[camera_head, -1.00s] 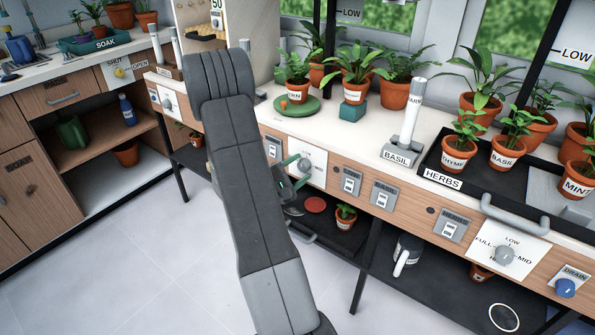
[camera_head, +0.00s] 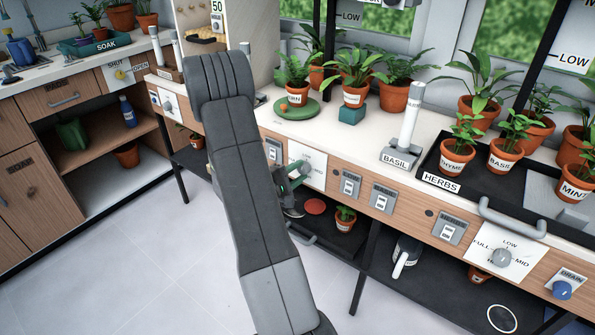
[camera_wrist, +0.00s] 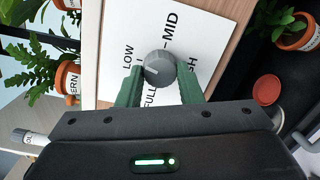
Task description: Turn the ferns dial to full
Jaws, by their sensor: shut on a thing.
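In the wrist view a grey round dial knob (camera_wrist: 159,68) stands on a white plate (camera_wrist: 118,30) lettered LOW, MID and FULL, with a fourth word partly hidden. My gripper (camera_wrist: 160,82) has a green finger on each side of the knob and is shut on it. A pale mark on the knob face points left, toward the side with LOW and FULL. In the head view the same plate (camera_head: 307,156) is on the wooden bench front, and my gripper (camera_head: 299,172) covers most of the knob. No name label for this dial is readable. A fern pot (camera_head: 297,97) stands above.
A herbs dial (camera_head: 502,257) and a blue drain knob (camera_head: 562,290) are farther right on the front. Grey switches (camera_head: 349,183) sit just right of my gripper. A bar handle (camera_head: 514,219) juts out. A small pot (camera_head: 345,218) stands on the shelf below. The floor is clear.

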